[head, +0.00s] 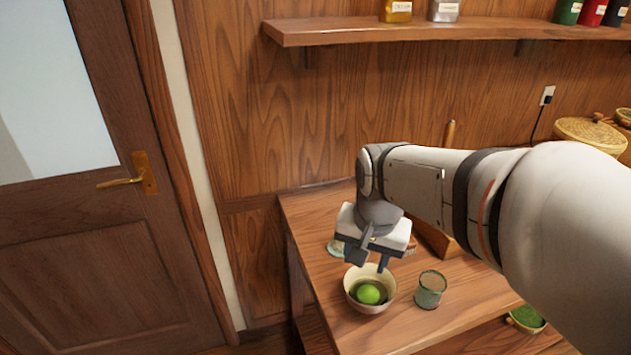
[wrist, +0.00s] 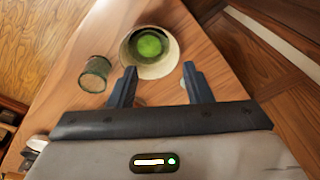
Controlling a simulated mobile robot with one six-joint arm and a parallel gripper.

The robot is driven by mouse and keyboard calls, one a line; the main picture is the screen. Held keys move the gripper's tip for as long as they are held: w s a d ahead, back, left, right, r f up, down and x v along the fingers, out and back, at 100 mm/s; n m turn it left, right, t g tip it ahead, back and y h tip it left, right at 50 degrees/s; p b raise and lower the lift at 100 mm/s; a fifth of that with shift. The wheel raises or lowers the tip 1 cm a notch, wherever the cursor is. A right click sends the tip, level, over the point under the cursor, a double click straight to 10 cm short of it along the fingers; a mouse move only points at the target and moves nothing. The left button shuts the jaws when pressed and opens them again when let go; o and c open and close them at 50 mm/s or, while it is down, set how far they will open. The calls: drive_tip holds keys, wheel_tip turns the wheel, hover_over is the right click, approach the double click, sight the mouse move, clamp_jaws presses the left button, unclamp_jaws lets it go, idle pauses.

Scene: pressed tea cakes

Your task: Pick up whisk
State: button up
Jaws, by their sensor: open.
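I cannot make out the whisk clearly in either view; my gripper and arm cover part of the tabletop. My gripper (head: 371,262) is open and points down over the wooden table, just behind the bowl in the head view. In the wrist view its two fingers (wrist: 159,70) stand apart, with nothing held between them. A small pale-green item lies partly hidden beside the gripper (head: 335,248), and a bit of something greenish shows near the fingers in the wrist view.
A cream bowl (head: 350,297) with a bright green round mass stands in front of my gripper; it also shows in the wrist view (wrist: 129,62). A green cup (head: 430,292) stands right of it. A wall shelf (head: 440,28) with jars runs above. A door (head: 90,250) is left.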

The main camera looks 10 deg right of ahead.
drive_tip(key=w+m+p, duration=0.1)
drive_tip(key=w+m, duration=0.4)
drive_tip(key=w, duration=0.1)
drive_tip(key=w+m+g+p, duration=0.1)
drive_tip(key=w+m, duration=0.5)
drive_tip(key=w, duration=0.1)
drive_tip(key=w+f+m+g+p, duration=0.1)
drive_tip(key=w+m, duration=0.5)
drive_tip(key=w, duration=0.1)
drive_tip(key=shift+w+p, duration=0.2)
drive_tip(key=shift+p, duration=0.1)
drive_tip(key=shift+w+f, duration=0.2)
drive_tip(key=shift+f, duration=0.05)
drive_tip(key=shift+f+m, duration=0.3)
drive_tip(key=shift+f, duration=0.05)
wheel_tip(320, 180, down, 7)
drive_tip(key=shift+w+d+r+p, duration=0.1)
drive_tip(key=shift+p, duration=0.55)
drive_tip(key=shift+c, duration=0.3)
clamp_jaws()
